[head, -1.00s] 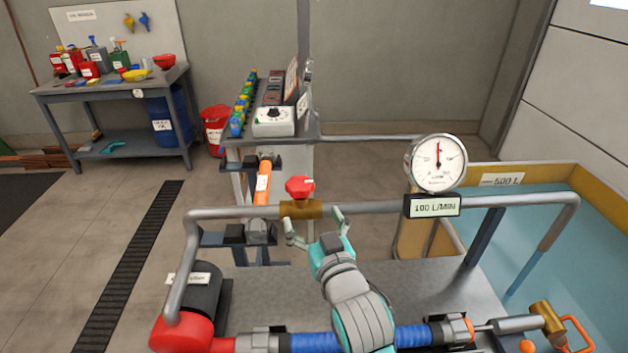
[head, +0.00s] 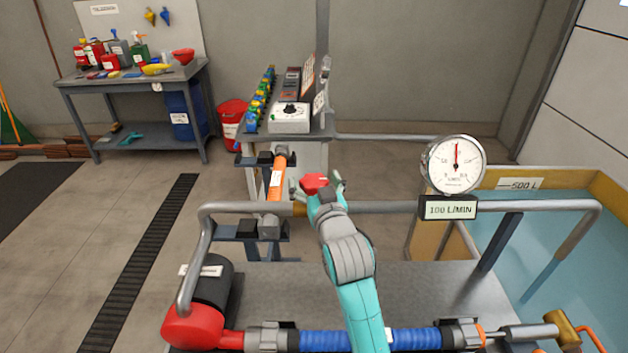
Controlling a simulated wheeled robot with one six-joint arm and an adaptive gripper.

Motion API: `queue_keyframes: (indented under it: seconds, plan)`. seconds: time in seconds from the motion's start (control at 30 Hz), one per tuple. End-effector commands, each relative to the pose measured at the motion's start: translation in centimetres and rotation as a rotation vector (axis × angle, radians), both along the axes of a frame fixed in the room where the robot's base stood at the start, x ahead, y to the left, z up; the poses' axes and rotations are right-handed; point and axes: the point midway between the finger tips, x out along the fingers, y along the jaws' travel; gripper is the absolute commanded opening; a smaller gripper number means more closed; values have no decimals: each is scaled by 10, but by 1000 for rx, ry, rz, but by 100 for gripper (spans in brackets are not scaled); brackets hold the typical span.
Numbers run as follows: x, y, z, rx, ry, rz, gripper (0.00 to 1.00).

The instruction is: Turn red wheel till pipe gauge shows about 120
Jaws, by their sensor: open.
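The red wheel (head: 314,182) sits on top of a brass valve (head: 299,209) in the horizontal grey pipe. My gripper (head: 319,187) is at the wheel with its fingers apart, one on either side as seen here. It hides most of the valve body, and I cannot tell whether the fingers touch the wheel. The round pipe gauge (head: 453,165) stands on the pipe to the right, its needle pointing about straight up. The display (head: 447,207) below it reads 100 L/MIN.
A tank of water (head: 570,250) labelled 500 L is at the right. A red pump (head: 193,328) and blue hose (head: 325,341) lie along the front of the grey bench (head: 275,290). A control box (head: 290,117) stands behind the pipe.

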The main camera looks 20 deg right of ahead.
Motion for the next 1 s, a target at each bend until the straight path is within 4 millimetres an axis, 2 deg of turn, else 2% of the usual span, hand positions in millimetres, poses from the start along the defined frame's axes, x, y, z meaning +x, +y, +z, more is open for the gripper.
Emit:
queue_keyframes:
  seconds: [0.27,0.37,0.5,0.53,0.77,1.0]
  plan:
    - [2,0,0,0,-1,0,91]
    - [2,0,0,0,0,0,71]
    - [2,0,0,0,0,0,36]
    - [2,0,0,0,0,0,31]
    - [2,-1,0,1,1,13,31]
    - [2,-1,-1,2,3,101,31]
